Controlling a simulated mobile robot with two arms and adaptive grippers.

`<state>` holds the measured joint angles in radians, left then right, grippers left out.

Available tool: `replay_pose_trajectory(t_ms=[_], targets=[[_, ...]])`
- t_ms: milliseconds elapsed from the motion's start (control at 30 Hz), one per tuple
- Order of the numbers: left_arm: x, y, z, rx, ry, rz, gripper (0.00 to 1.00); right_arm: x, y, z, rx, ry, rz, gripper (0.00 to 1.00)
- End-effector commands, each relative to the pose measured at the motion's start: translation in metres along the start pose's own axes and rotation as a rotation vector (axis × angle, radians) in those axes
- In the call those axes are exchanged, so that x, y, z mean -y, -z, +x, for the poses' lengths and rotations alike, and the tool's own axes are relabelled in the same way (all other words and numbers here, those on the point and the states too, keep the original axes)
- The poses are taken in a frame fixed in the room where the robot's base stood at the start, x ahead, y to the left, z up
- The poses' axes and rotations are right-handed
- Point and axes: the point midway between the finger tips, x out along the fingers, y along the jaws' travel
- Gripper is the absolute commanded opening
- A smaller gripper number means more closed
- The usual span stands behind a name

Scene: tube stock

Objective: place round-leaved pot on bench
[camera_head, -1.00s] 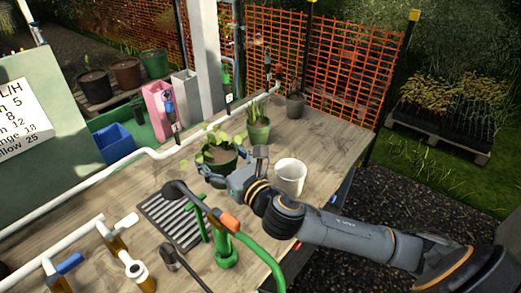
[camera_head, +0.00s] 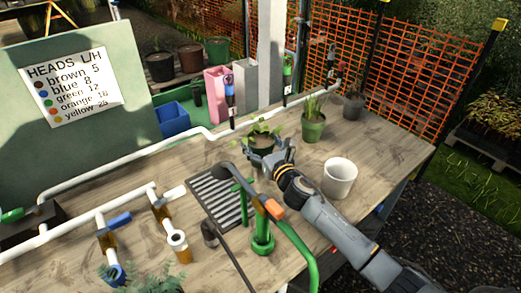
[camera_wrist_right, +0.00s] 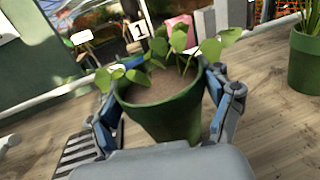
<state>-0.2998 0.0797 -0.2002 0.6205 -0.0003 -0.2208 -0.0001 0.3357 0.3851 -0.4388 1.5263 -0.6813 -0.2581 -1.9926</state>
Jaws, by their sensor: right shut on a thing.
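The round-leaved pot (camera_head: 261,144) is a dark green pot with brown soil and a few rounded green leaves. My right gripper (camera_head: 271,152) is shut on it, over the far side of the bench (camera_head: 385,147). In the right wrist view the pot (camera_wrist_right: 168,117) sits between the two fingers, one on each side, and looks slightly tilted. Its base is hidden behind the gripper body, so I cannot tell whether it touches the bench. My left gripper is not in view.
A spiky-leaved green pot (camera_head: 313,127) and a grey pot (camera_head: 354,106) stand behind, to the right. An empty white pot (camera_head: 340,178) is near my right forearm. A drain grate (camera_head: 215,200) and green standpipe (camera_head: 262,243) are in front. A white pipe (camera_head: 110,165) runs along the back.

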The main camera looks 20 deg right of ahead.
Motion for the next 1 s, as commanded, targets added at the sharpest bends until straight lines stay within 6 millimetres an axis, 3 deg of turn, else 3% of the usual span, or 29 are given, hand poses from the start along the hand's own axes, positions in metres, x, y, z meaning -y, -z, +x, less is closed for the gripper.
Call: replay_pose_trajectory(t_ms=[33, 133, 533, 567, 633, 1000], targets=[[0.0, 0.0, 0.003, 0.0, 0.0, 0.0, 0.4, -0.002, 0.012, -0.001, -0.006, 0.001, 0.006, 0.38], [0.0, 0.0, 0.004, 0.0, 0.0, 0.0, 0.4, -0.001, 0.021, -0.001, -0.003, 0.0, 0.005, 0.38], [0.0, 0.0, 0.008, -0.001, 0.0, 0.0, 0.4, -0.001, 0.026, -0.001, -0.002, -0.001, 0.0, 0.38], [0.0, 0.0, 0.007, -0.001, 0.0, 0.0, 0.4, -0.001, 0.026, -0.002, -0.004, 0.0, 0.0, 0.84], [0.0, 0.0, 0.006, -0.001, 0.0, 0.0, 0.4, -0.001, 0.026, -0.002, -0.004, 0.0, 0.0, 0.98], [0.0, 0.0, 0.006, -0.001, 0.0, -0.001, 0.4, -0.001, 0.025, -0.002, -0.004, 0.0, 0.001, 1.0]])
